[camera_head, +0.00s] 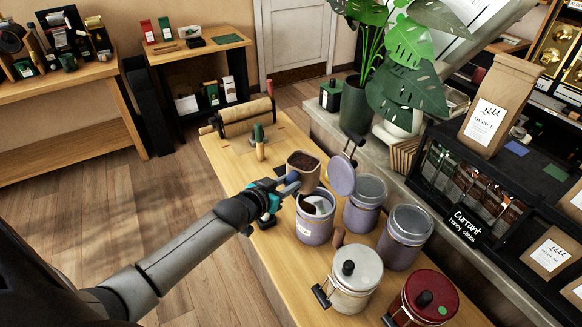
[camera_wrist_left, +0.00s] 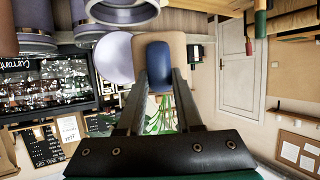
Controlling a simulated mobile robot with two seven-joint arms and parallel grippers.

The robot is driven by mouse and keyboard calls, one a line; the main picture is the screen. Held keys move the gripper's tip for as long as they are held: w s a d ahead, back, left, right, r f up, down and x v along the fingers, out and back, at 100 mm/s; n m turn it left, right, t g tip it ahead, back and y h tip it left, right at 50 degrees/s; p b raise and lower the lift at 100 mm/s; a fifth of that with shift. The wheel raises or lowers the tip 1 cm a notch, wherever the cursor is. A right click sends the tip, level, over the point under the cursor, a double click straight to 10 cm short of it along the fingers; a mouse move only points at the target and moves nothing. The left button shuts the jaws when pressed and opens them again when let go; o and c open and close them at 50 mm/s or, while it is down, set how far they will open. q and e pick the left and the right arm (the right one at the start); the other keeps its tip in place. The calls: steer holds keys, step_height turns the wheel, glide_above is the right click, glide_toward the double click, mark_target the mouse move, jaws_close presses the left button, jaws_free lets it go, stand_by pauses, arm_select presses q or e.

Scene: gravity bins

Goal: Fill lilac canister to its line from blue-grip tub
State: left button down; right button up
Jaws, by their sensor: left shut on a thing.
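The blue-grip tub (camera_head: 303,176) is tan-brown with dark contents at its open top. My left gripper (camera_head: 288,184) is shut on its blue grip; the fingers (camera_wrist_left: 166,82) and the grip (camera_wrist_left: 158,57) fill the middle of the left wrist view. The tub looks roughly upright, just behind the open lilac canister (camera_head: 315,232). This canister has a white label, and a dark patch and a pale area show inside; its fill line cannot be made out. Its lilac lid (camera_head: 342,178) is swung up at the right, also seen in the wrist view (camera_wrist_left: 113,58). My right gripper is not in view.
Two closed lilac canisters (camera_head: 365,207) (camera_head: 402,246) stand close at right. A white canister (camera_head: 352,293) and a red canister (camera_head: 428,298) stand in front. The far left counter (camera_head: 232,165) is clear.

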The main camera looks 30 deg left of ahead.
arm_select(q)
steer(key=shift+a, duration=0.4)
steer(key=shift+s, duration=0.15)
steer(key=shift+p, duration=0.3)
step_height(320, 180, down, 2)
steer(key=m+y+b, duration=0.1)
steer(key=m+y, duration=0.1)
steer(key=m, duration=0.1)
steer(key=m+t+y+b, duration=0.1)
steer(key=m+y, duration=0.1)
steer(key=m, duration=0.1)
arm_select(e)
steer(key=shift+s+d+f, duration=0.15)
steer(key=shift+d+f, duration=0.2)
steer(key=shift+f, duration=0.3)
arm_select(q)
steer(key=shift+f, duration=0.1)
